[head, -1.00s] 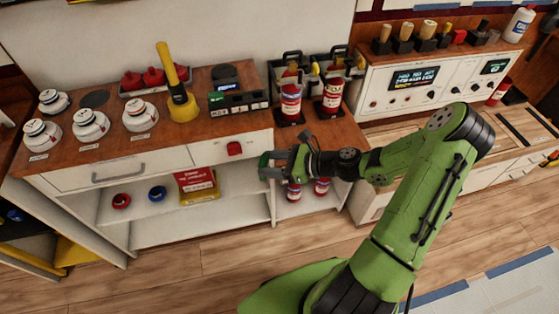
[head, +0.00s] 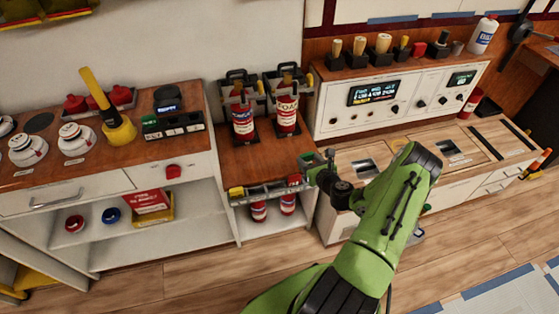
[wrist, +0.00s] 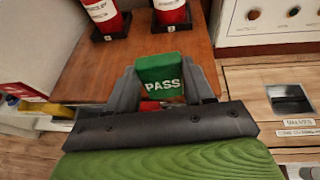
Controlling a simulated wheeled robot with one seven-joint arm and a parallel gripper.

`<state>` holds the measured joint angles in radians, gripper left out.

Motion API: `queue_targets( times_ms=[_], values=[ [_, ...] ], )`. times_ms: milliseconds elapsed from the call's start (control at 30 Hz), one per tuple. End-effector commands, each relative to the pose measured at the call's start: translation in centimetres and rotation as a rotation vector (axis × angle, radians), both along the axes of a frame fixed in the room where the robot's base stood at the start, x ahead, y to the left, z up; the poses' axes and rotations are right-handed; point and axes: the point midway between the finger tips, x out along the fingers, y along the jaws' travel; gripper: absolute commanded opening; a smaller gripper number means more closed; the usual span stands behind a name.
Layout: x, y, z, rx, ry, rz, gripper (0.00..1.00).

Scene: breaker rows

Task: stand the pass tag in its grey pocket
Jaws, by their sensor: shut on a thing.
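The pass tag (wrist: 160,76) is a green block with white PASS lettering, held between the fingers of my gripper (wrist: 165,88) in the wrist view. My gripper (head: 316,163) is shut on it, in the air near the front right corner of the low brown counter. In the head view the tag (head: 307,160) shows as a small green patch. A grey rail (head: 264,190) runs along that counter's front edge, with a yellow piece at its left and a red one at its right. I cannot tell which part, if any, is the grey pocket.
Two red extinguishers (head: 243,121) (head: 286,113) stand at the back of the low counter. To the right are a white control panel (head: 380,103) and a wooden top with recessed metal slots (head: 367,168). The counter's middle (head: 262,158) is clear.

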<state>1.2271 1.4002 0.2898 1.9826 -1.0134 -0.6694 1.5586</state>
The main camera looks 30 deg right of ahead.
Motion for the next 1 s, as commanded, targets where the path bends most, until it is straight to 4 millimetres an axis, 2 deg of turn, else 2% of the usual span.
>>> queue_targets(
  times_ms=[100, 200, 567, 1000],
  values=[
    [-1.0, -2.1, -1.2, -0.002, 0.005, -0.087, 0.23],
    [-1.3, -2.6, -1.5, -0.003, 0.006, -0.112, 0.23],
    [-1.4, -2.6, -1.7, -0.003, 0.006, -0.110, 0.23],
    [-1.4, -2.5, -6.3, -0.002, 0.006, -0.109, 0.23]
  ],
)
